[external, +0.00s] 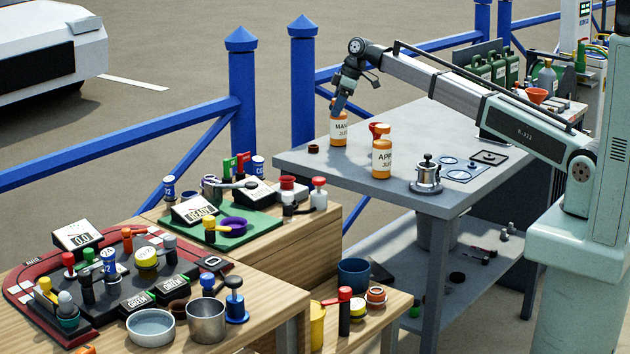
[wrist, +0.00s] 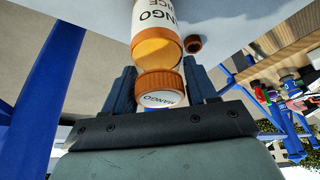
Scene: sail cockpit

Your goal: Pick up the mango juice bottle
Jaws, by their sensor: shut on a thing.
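The mango juice bottle (external: 339,131) is orange with a white label and an orange cap. It is upright at the far left part of the grey table (external: 300,160); I cannot tell whether its base touches the top. In the wrist view the bottle (wrist: 156,45) has its cap towards me, between the two fingers. My gripper (external: 338,105) comes down from above and is shut on the bottle at its cap end. The fingers hide part of the bottle's top in the external view.
An apple juice bottle (external: 382,158) stands close by to the right, with a red thing (external: 376,128) behind it. A small brown cap (external: 314,149) lies to the left. A metal pot (external: 427,176) stands further right. Blue fence posts (external: 303,80) rise behind the table.

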